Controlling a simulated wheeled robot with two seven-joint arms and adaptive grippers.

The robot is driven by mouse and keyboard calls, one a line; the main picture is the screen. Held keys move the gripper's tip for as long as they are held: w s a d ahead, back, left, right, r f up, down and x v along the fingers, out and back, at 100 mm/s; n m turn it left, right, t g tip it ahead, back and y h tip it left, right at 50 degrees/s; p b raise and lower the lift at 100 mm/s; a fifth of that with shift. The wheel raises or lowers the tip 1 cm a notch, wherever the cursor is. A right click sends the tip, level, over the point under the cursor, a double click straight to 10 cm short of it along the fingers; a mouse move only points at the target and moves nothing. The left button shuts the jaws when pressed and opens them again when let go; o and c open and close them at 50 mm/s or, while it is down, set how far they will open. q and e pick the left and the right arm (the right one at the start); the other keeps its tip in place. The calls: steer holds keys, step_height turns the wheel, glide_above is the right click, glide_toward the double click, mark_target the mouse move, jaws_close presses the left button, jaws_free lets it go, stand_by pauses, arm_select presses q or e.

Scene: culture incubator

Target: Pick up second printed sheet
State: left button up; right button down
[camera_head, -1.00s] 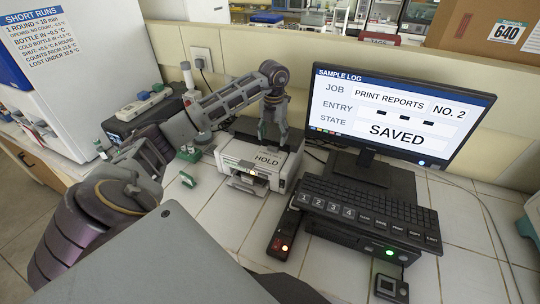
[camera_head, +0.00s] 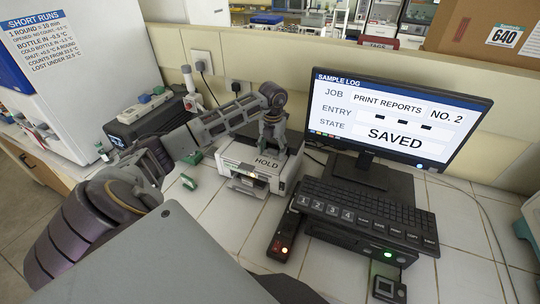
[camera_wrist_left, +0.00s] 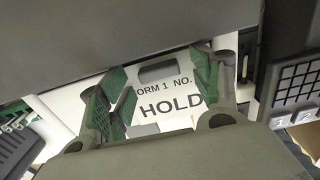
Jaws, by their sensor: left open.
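A white printer (camera_head: 237,167) stands on the tiled bench. On its top lies a white face lettered HOLD (camera_head: 264,163); in the wrist view the HOLD face (camera_wrist_left: 165,107) also reads "ORM 1 NO.", partly hidden. I cannot tell whether it is a loose sheet or which printed sheet it is. My left gripper (camera_head: 271,147) points down just over the printer's top, at the back of the HOLD lettering. In the wrist view my left gripper (camera_wrist_left: 163,92) is open, with green-padded fingers on either side of the lettering and nothing held. My right gripper is out of view.
A monitor (camera_head: 392,115) reading "PRINT REPORTS NO. 2, SAVED" and a keyboard (camera_head: 370,210) stand right of the printer. A dark remote-like device (camera_head: 285,238) lies in front. Small green-and-white items (camera_head: 188,181) sit to its left. The tiles front-left are bare.

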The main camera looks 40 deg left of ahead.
mark_target(272, 150)
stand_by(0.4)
arm_select(q)
steer(key=c, duration=0.9)
steer(key=shift+c, duration=0.2)
steer(key=shift+r, duration=0.1)
step_height(272, 150, up, 10)
steer(key=b, duration=0.1)
stand_by(0.6)
